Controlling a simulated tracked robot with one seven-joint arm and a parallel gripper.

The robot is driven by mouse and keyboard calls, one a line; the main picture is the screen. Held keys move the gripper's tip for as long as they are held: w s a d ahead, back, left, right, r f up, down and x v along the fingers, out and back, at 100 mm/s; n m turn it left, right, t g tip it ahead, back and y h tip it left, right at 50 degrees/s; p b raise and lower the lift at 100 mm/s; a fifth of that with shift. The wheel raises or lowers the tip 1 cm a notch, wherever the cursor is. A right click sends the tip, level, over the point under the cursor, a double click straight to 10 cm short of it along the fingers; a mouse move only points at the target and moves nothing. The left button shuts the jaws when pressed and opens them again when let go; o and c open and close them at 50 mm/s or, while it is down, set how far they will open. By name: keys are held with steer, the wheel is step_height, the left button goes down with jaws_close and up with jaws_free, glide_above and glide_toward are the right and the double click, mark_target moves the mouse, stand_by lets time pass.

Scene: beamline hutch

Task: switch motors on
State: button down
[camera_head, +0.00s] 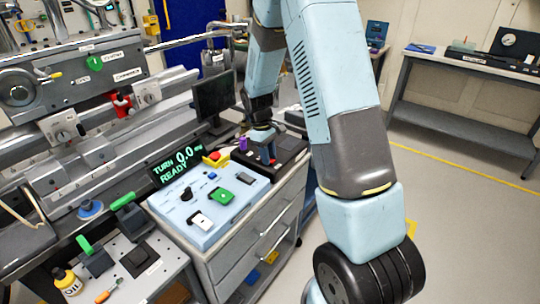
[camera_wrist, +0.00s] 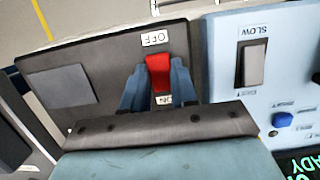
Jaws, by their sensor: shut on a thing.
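A dark switch box (camera_wrist: 60,60) fills the upper left of the wrist view. My gripper (camera_wrist: 159,84) is shut on the red lever, with a blue finger on each side. I cannot tell for sure which way the lever is thrown. In the head view my gripper (camera_head: 267,152) reaches down onto the dark box (camera_head: 289,150), at the right of the light blue control panel (camera_head: 232,212).
The panel has a green rocker (camera_head: 222,195), a white rocker (camera_head: 201,220) and a red-and-yellow stop button (camera_head: 215,158). A display (camera_head: 176,166) reads TURN 0.0 READY. A monitor (camera_head: 213,95) stands behind. Open floor (camera_head: 460,225) lies to the right.

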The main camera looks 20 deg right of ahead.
steer(key=shift+w, duration=0.1)
steer(key=c, duration=0.9)
jaws_free()
steer(key=shift+r, duration=0.1)
steer(key=v, duration=1.3)
steer(key=shift+r, duration=0.3)
steer(key=s+d+r+m+t+y, duration=0.1)
steer(key=s+d+r+m+t, duration=0.2)
steer(key=s+r, duration=1.1)
steer(key=s+r+m+t, duration=0.1)
steer(key=s, duration=0.4)
steer(key=s+r+m+t, duration=0.1)
steer(key=s+t, duration=0.1)
steer(key=s, duration=0.4)
steer(key=s+a+r+m+t, duration=0.1)
steer(key=s+m, duration=0.1)
steer(key=s, duration=0.3)
steer(key=shift+s+r+t, duration=0.1)
steer(key=shift+s+t, duration=0.2)
steer(key=shift+s, duration=0.1)
